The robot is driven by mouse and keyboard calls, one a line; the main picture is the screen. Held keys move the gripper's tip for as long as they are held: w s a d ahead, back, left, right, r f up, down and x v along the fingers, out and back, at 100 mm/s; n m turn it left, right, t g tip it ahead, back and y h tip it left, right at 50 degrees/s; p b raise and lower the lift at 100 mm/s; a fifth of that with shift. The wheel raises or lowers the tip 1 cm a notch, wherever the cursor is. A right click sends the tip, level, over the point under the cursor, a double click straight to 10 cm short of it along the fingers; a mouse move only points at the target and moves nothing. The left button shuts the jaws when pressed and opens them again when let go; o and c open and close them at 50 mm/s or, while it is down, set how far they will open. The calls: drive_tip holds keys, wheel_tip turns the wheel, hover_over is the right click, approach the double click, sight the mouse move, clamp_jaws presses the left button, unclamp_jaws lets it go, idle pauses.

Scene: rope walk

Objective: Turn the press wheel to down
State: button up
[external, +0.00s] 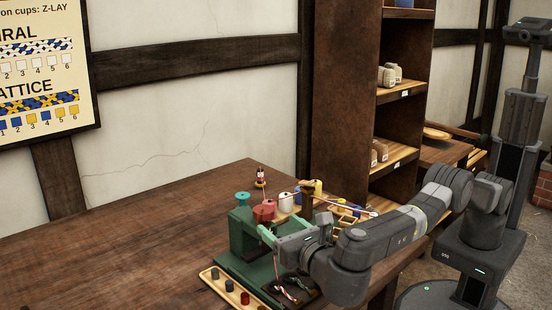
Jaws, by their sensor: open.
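A green press-like machine (246,240) stands on the wooden table. A teal disc (242,196) sits on top of it, and a red rounded piece (265,211) shows beside the disc, to its right. I cannot tell for certain which of these is the press wheel, or its setting. My gripper (268,236) is open, with teal-tipped fingers close to the machine's right side, just below the red piece. I cannot tell whether it touches the machine. My arm and wrist hide part of the machine's base.
A light wooden tray (232,291) with several dark, red and yellow pegs lies in front of the machine. Thread spools (286,202) and a small divided box (345,211) stand behind my gripper. The table's left side (120,255) is clear. A tall shelf (345,90) stands behind.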

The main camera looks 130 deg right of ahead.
drive_tip(key=shift+w+a+p, duration=0.15)
drive_tip(key=shift+a+p, duration=0.55)
drive_tip(key=shift+a, duration=0.25)
drive_tip(key=shift+w+a+p, duration=0.2)
drive_tip(key=shift+a+p, duration=0.45)
drive_tip(key=shift+a, duration=0.25)
drive_tip(key=shift+w+a+p, duration=0.15)
drive_tip(key=shift+a+p, duration=0.55)
drive_tip(key=shift+a, duration=0.25)
